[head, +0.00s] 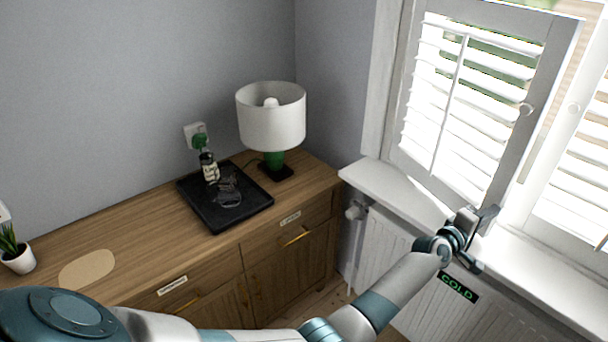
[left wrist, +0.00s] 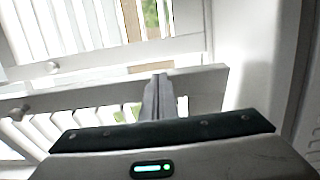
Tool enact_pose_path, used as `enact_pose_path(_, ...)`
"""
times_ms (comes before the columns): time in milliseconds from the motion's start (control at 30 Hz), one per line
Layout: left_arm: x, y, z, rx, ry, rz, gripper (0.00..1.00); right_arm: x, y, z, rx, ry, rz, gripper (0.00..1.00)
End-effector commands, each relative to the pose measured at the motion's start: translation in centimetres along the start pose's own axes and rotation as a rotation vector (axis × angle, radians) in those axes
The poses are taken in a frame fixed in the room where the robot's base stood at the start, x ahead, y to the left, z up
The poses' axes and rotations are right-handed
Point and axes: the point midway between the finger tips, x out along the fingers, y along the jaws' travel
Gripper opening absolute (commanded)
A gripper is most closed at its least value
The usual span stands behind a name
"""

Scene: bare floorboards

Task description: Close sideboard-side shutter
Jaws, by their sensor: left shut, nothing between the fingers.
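The sideboard-side shutter (head: 510,130) is the white louvred panel on the left of the window in the head view, with a round knob near its free edge. It stands partly open, angled from the other shutter (head: 567,150), with a gap between their edges. My left gripper (head: 486,238) is at its lower free corner, above the sill. In the left wrist view the gripper's fingers (left wrist: 158,97) are shut and empty, in front of a white shutter stile (left wrist: 200,84). Whether they touch it I cannot tell. My right gripper is not in view.
The white sill (head: 400,192) runs below the shutters, over a radiator (head: 385,245) with a "COLD" label. The wooden sideboard (head: 130,245) at left carries a lamp (head: 271,118), a black tray (head: 248,205) with small items, and a plant (head: 17,255).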

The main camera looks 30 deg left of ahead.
Motion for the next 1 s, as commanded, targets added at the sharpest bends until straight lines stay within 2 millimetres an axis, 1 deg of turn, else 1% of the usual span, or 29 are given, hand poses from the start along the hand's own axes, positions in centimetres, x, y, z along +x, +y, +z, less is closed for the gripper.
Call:
enact_pose_path(33, 0.7, -0.1, 0.3, -0.003, 0.012, 0.000, 0.00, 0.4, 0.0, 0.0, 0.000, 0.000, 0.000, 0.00)
enact_pose_path(100, 1.5, 0.0, 0.3, -0.001, 0.030, 0.001, 0.00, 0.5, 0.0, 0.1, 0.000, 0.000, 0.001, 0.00)
enact_pose_path(333, 2.9, 0.0, 0.4, 0.000, 0.065, 0.000, 0.00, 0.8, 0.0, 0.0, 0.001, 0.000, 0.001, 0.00)
enact_pose_path(1000, 3.1, 0.0, 0.4, 0.001, 0.071, 0.000, 0.00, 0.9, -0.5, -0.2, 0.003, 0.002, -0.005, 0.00)
